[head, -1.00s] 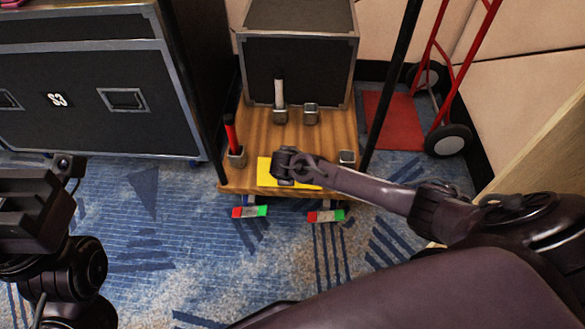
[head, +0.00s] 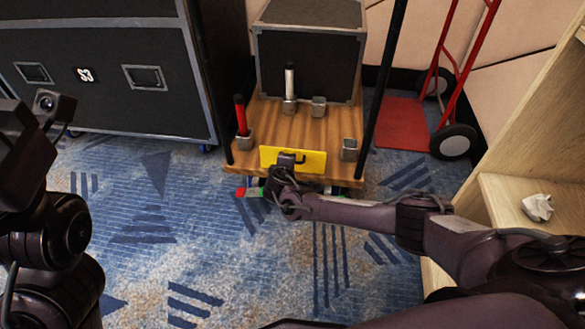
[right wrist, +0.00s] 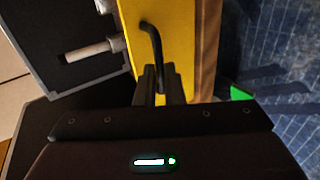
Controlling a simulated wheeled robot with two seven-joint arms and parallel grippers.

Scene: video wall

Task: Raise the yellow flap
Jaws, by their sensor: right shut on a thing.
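The yellow flap (head: 314,161) is at the front edge of the wooden cart deck (head: 300,127), its face towards me. It looks tilted up from the deck; the exact angle is hard to tell. A dark bar handle (right wrist: 151,38) sticks out from the yellow face (right wrist: 174,50) in the right wrist view. My right gripper (head: 285,168) is at the flap's handle, and in the right wrist view its fingers (right wrist: 160,82) are shut on the handle. My left gripper (head: 18,135) is at the left edge, away from the cart; its fingertips are not clear.
A black case (head: 310,60) stands on the back of the deck, with red (head: 241,115) and white (head: 290,80) upright handles before it. Dark posts flank the deck. A large case (head: 100,75) stands left, a red hand truck (head: 402,123) and wooden shelf (head: 500,205) right.

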